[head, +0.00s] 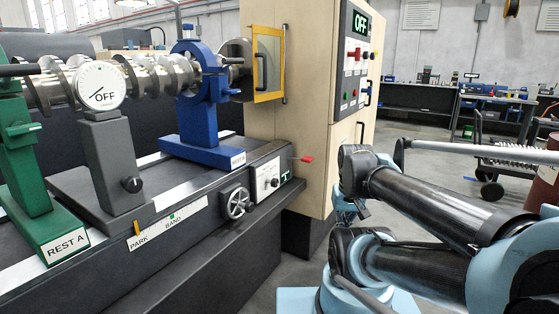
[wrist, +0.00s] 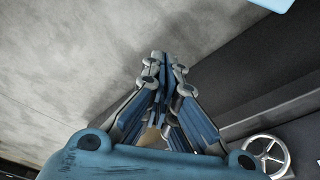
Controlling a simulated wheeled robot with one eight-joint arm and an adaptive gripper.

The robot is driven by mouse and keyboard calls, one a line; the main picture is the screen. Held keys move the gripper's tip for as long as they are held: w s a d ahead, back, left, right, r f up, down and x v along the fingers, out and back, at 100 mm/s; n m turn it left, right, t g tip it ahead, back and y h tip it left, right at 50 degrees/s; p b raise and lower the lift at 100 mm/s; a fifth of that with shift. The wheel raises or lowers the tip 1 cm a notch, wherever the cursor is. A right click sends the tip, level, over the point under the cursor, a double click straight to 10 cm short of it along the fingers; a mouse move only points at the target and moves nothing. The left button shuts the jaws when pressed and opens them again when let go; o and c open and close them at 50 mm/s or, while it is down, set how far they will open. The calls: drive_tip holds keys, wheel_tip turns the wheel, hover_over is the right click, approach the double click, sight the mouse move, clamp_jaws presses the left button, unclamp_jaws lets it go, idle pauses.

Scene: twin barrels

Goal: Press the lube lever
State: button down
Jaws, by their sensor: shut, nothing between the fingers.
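A thin lever with a red tip (head: 307,158) sticks out to the right from a white panel (head: 266,179) at the end of the machine bed in the head view. It appears to be the lube lever, though I cannot read a label. My gripper (wrist: 163,58) is shut and empty in the wrist view, its fingers pointing up the picture over grey floor and beside the dark bed. The lever does not show in the wrist view. In the head view my arm hides most of the gripper, and I see no contact with the lever.
A handwheel (head: 236,203) sits left of the panel; a handwheel also shows at lower right in the wrist view (wrist: 268,155). A tan cabinet (head: 312,115) with an OFF display stands behind the lever. A blue rest (head: 198,125) stands on the bed. A cart (head: 500,160) is at right.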

drive_tip(key=shift+s+f, duration=0.2)
drive_tip(key=shift+s, duration=0.1)
drive_tip(key=w+r+m+t+h, duration=0.1)
drive_tip(key=w+r+m+h, duration=0.1)
drive_tip(key=w+r, duration=0.75)
drive_tip(key=w+r+m+t+h, duration=0.15)
drive_tip(key=w+r, duration=0.25)
drive_tip(key=w, duration=1.1)
drive_tip(key=w+a+r+m+t, duration=0.1)
drive_tip(key=w+a, duration=0.2)
drive_tip(key=w, duration=0.4)
drive_tip(key=w+a+r+m+t, duration=0.1)
drive_tip(key=w+a, duration=0.2)
drive_tip(key=w, duration=0.5)
drive_tip(key=w+a+r+m+t+h, duration=0.1)
drive_tip(key=w+a, duration=0.2)
drive_tip(key=w, duration=0.5)
drive_tip(key=shift+w+r, duration=0.25)
drive_tip(key=shift+d, duration=0.1)
